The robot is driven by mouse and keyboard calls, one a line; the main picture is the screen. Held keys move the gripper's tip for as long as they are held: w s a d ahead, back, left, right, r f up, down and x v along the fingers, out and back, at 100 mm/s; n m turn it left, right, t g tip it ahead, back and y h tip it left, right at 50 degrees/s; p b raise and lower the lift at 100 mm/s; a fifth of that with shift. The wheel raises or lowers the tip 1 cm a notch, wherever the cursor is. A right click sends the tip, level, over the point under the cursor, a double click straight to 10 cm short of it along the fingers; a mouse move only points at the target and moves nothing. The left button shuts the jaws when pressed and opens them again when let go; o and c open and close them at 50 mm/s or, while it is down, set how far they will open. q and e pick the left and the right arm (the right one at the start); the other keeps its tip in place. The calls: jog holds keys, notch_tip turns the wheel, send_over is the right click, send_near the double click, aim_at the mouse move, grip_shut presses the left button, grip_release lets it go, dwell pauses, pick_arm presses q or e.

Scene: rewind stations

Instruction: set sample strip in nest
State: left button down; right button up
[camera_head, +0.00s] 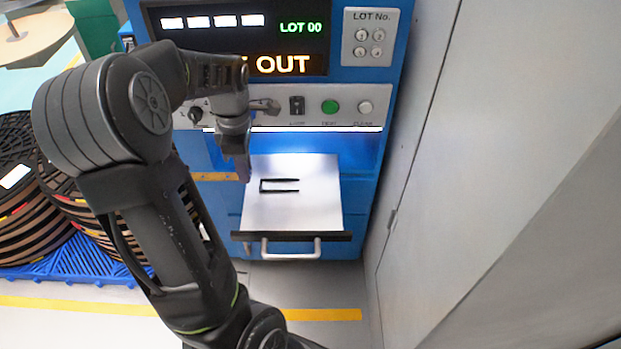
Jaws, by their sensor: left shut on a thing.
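My left gripper (240,168) reaches in from the left and points down above the left part of the pulled-out drawer (310,208). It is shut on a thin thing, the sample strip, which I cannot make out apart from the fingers. The nest (264,186) is a black U-shaped outline on the drawer's pale plate, open to the right. The gripper tip shows just left of and above the nest; its height over the plate is hard to tell. My right gripper is not in view.
The drawer handle (290,250) faces me. Stacked black reels (20,200) stand on a blue pallet (75,262) at left. A grey cabinet (500,180) closes off the right side.

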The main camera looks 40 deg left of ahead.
pick_arm(q)
send_over(317, 186)
jog(key=shift+s+a+f, duration=0.1)
jog(key=shift+s+f, duration=0.05)
jog(key=shift+f, duration=0.9)
jog(key=shift+f, duration=0.1)
notch_tip(317, 186, down, 5)
jog(key=shift+r+b, duration=0.2)
jog(key=shift+b, duration=0.35)
jog(key=shift+f, duration=0.1)
jog(key=shift+f, duration=0.1)
